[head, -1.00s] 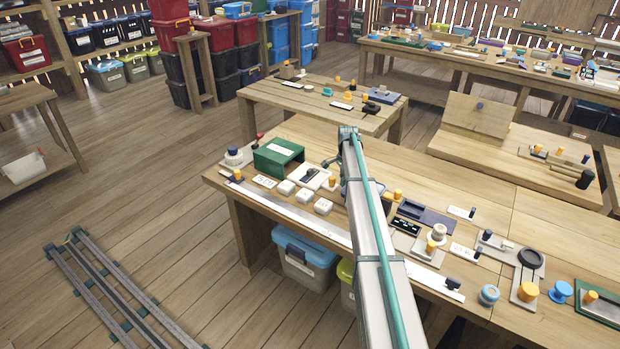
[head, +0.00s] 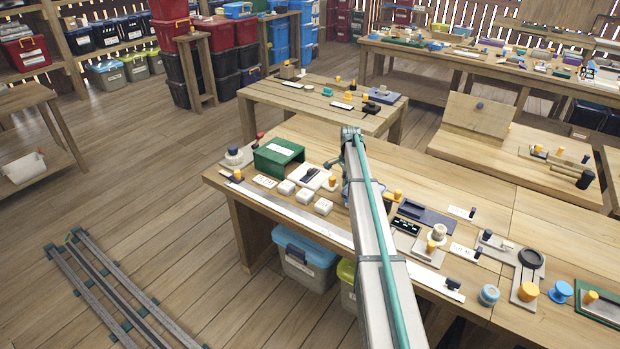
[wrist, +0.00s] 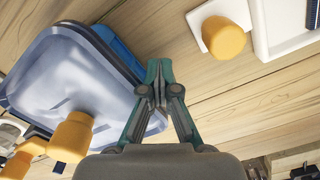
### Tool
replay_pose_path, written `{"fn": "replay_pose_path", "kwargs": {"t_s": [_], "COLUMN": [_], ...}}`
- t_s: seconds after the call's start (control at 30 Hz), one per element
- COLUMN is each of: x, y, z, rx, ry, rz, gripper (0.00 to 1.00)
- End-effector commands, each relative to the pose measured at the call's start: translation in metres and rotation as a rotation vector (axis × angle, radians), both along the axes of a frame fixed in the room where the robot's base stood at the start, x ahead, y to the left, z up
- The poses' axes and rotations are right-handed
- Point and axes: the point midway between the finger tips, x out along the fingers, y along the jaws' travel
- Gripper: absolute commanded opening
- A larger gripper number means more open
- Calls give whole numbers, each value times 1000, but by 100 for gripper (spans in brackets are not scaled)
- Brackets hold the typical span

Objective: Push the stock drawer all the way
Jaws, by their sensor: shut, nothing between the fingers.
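My gripper (wrist: 160,75) is shut and empty in the wrist view. Its fingertips lie in front of the right edge of a translucent grey-blue, tray-like piece (wrist: 75,80) with a blue border; contact cannot be told. An orange knob (wrist: 72,135) stands over that piece's lower part. In the head view my arm hides the fingertips.
The wooden bench (head: 480,215) is crowded with small fixtures. Several white blocks (head: 286,187) stand between the green box and my arm. Another orange knob (wrist: 224,38) is right of the fingers. A blue-lidded bin (head: 306,258) stands below the bench.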

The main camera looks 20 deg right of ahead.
Motion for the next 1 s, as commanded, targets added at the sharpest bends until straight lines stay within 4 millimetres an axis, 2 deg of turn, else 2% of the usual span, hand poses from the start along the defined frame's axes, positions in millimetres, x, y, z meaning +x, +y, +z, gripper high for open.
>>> {"fn": "replay_pose_path", "kwargs": {"t_s": [0.27, 1.0], "x": [-4, -4], "y": [-5, -5], "z": [5, 58], "rx": [-4, -4], "ry": [3, 3], "rz": [-2, -2], "gripper": [0, 0]}}
